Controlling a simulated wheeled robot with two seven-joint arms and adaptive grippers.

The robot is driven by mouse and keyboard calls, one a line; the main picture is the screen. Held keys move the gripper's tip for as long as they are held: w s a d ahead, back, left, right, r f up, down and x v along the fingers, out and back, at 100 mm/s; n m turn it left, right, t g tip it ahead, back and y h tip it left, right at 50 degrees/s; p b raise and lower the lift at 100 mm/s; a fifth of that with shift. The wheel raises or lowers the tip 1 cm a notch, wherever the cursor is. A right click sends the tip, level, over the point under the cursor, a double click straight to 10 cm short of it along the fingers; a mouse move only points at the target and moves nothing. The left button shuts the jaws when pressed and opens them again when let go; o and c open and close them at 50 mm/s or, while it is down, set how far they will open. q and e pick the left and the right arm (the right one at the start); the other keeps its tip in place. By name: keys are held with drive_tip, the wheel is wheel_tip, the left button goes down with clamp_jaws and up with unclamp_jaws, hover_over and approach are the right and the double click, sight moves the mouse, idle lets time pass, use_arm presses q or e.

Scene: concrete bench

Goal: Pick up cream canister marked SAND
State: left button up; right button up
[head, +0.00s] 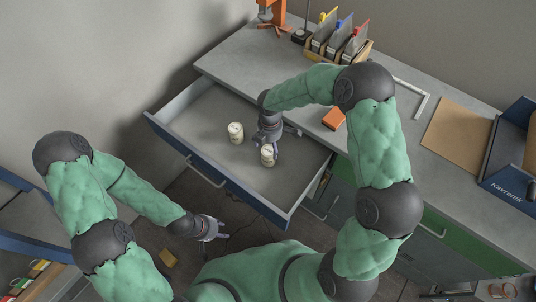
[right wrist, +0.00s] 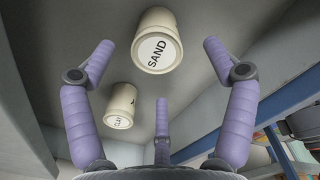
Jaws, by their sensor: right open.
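The cream canister marked SAND (right wrist: 157,42) shows in the right wrist view, its round white lid label facing the camera. It lies ahead of the spread fingers of my right gripper (right wrist: 160,90), with no finger closed on it. In the head view it appears to be the canister (head: 268,155) standing in the open drawer, right beside my right gripper (head: 279,141). My right gripper is open and empty. My left gripper (head: 217,229) is outside the drawer, low in front of it, with its fingers apart and empty.
The drawer's walls (head: 235,187) surround both. An orange block (head: 333,118) and a file holder (head: 340,50) sit on the bench.

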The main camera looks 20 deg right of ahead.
sight(268, 150)
wheel_tip(268, 150, down, 3)
drive_tip(key=shift+w+r+b, duration=0.1)
drive_tip(key=shift+b, duration=0.25)
drive_tip(key=f+b, duration=0.1)
drive_tip(key=f, duration=0.2)
drive_tip(key=f+b, duration=0.1)
drive_tip(key=f, duration=0.1)
drive_tip(key=shift+w+a+b, duration=0.2)
drive_tip(key=shift+a+b, duration=0.05)
drive_tip(key=shift+b, duration=0.1)
drive_tip(key=shift+r, duration=0.1)
drive_tip(key=c, duration=1.6)
drive_tip(key=shift+o, duration=0.2)
